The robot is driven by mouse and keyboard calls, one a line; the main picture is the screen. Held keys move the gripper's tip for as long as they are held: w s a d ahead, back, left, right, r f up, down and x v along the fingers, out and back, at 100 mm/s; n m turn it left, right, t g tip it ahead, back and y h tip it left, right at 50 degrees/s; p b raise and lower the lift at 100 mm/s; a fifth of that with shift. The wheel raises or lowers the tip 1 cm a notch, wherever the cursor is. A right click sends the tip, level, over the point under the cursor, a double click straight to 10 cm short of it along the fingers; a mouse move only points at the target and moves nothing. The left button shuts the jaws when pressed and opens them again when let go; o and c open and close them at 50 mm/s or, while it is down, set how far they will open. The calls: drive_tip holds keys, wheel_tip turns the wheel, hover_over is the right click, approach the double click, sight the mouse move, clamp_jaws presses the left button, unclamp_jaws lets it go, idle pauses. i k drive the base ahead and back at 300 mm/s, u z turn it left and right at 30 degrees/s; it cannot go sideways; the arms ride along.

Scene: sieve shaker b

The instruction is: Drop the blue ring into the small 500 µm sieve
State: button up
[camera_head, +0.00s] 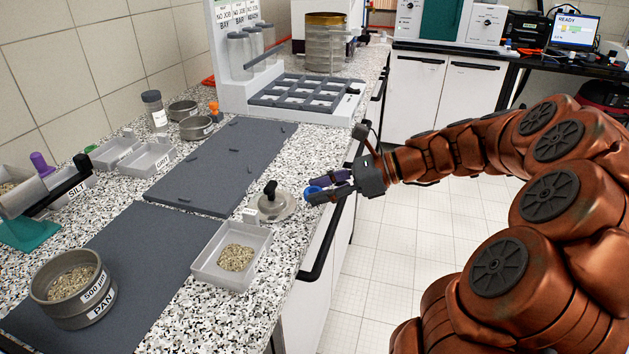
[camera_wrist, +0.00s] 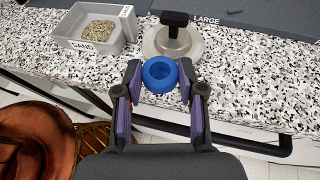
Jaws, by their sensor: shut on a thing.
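My gripper (camera_head: 312,193) is shut on the blue ring (camera_wrist: 160,74), which sits between its purple-padded fingertips in the wrist view. In the head view only part of the blue ring (camera_head: 313,190) shows, near the counter's front edge. The 500 µm sieve (camera_head: 88,292) is a round metal sieve at the lower left, stacked on a part labelled PAN (camera_head: 102,306). It has grains inside, and its mouth is open at the top. My gripper is well to the right of it.
A metal lid with a black knob (camera_head: 272,205) lies just left of my gripper. A grey tray of grains (camera_head: 212,271), labelled SAND in the wrist view, lies between gripper and sieve. Dark mats (camera_head: 225,165) cover much of the counter. Two small round sieves (camera_head: 196,128) stand farther back.

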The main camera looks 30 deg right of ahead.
sight(76, 286)
drive_tip(key=k, duration=1.5)
